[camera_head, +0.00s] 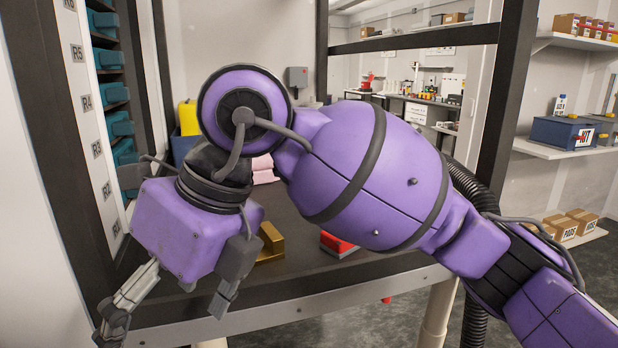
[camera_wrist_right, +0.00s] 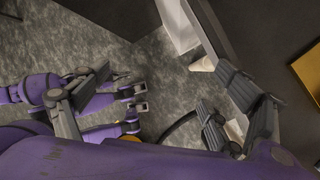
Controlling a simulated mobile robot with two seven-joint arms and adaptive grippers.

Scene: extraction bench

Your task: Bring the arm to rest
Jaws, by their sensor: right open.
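My right arm (camera_head: 365,175) comes in from the right of the head view and crosses the middle, bent at a round purple joint. Its gripper (camera_head: 165,318) hangs at the lower left, in front of the bench edge, with its two fingers spread and nothing between them. In the right wrist view the gripper (camera_wrist_right: 165,75) has its fingers apart, with grey floor and a bench edge beyond. My left gripper cannot be made out in the head view. Purple parts of mine show at the left of the wrist view; I cannot tell which they are.
The dark bench (camera_head: 300,285) lies behind the gripper, bearing a gold block (camera_head: 272,238), a red block (camera_head: 338,243) and pink items (camera_head: 263,170). A rack of teal bins (camera_head: 120,125) stands close at left. A dark frame post (camera_head: 505,95) rises behind the arm.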

